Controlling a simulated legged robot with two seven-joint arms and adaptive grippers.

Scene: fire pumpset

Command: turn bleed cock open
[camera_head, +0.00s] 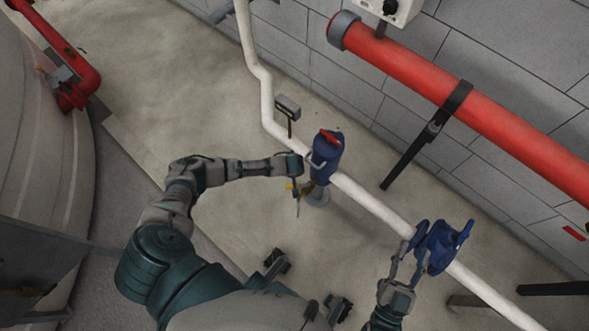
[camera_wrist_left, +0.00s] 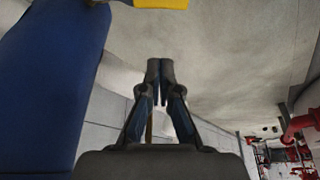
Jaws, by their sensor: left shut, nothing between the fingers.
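A blue upright fitting with a red top (camera_head: 327,146) stands on the white pipe. A small brass cock (camera_head: 306,188) with a yellow part (camera_head: 289,186) shows low on its left side. The wrist view has a yellow piece (camera_wrist_left: 160,3), cut off at the top edge, and the blue body (camera_wrist_left: 50,90) at left. My left gripper (camera_wrist_left: 160,68) is shut and empty, below the yellow piece in that picture and apart from it. In the head view it points down beside the cock. My right gripper (camera_head: 407,254) has its fingers spread at the blue handwheel valve (camera_head: 440,245); contact is unclear.
The white pipe (camera_head: 375,206) runs diagonally below a thick red pipe (camera_head: 480,120) along the block wall. A black support (camera_head: 415,153) stands behind. A small box on a stem (camera_head: 288,107) is near the fitting. Open concrete floor lies left.

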